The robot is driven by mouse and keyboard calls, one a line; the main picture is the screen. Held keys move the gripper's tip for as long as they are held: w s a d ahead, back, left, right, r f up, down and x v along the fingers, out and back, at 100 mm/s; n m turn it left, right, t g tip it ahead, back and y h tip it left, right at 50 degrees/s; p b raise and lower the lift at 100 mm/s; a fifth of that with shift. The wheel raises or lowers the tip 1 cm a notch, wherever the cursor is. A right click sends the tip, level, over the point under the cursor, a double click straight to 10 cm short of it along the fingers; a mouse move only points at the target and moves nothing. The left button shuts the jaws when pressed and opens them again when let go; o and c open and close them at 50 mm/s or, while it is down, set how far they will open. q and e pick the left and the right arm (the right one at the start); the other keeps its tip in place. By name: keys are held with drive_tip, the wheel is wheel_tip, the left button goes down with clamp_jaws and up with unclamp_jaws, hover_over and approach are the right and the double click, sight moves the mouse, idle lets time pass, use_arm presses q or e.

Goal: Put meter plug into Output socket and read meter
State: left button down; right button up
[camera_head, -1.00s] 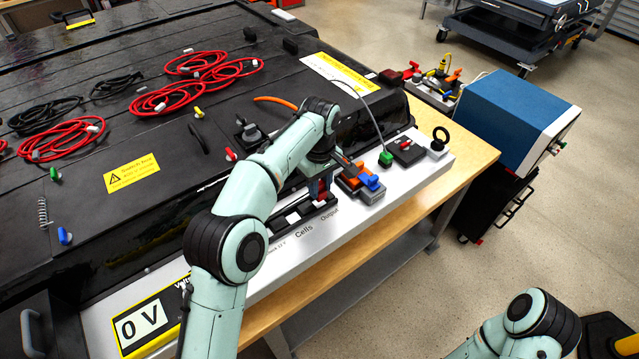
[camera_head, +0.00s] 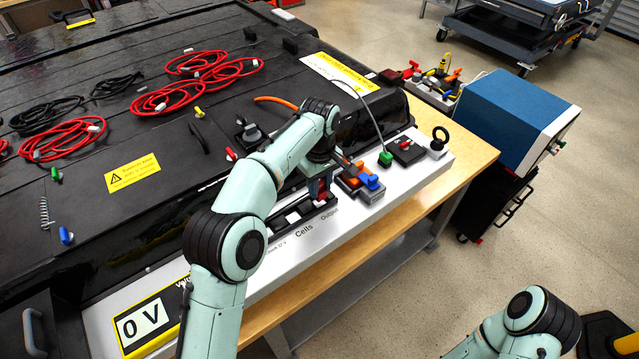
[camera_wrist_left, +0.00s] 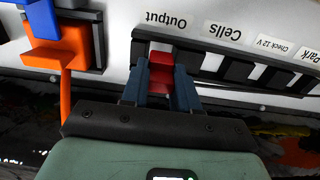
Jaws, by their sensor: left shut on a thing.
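My left gripper (camera_head: 320,190) is over the black socket strip (camera_head: 290,222), at its Output end. In the left wrist view my left gripper (camera_wrist_left: 160,92) is shut on the red meter plug (camera_wrist_left: 161,68). The plug is at the Output socket, beside the "Output" label (camera_wrist_left: 166,20); I cannot tell how deep it sits. The meter display (camera_head: 142,326) at the front left reads 0 V. My right arm's pale links show at the lower right, but its gripper is out of view.
An orange and blue connector (camera_head: 362,184) stands close beside the strip, with an orange cable (camera_wrist_left: 66,95). A green plug (camera_head: 385,158) with a grey wire and a black block (camera_head: 408,151) stand farther right. Red cable coils (camera_head: 165,99) lie on the black pack.

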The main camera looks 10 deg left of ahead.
sight(320, 182)
use_arm(q)
drive_tip(key=shift+f, duration=1.2)
use_arm(e)
drive_tip(key=shift+s+f, duration=0.2)
drive_tip(key=shift+f, duration=0.1)
use_arm(q)
drive_tip(key=c, duration=0.8)
unclamp_jaws()
wheel_tip(320, 182, up, 13)
drive_tip(key=p, duration=0.3)
drive_tip(key=shift+r, duration=0.2)
use_arm(e)
drive_tip(key=w+r, duration=0.4)
drive_tip(key=r, duration=0.1)
drive_tip(key=shift+w+r, duration=0.15)
drive_tip(key=shift+w, duration=0.05)
drive_tip(key=shift+s, duration=0.1)
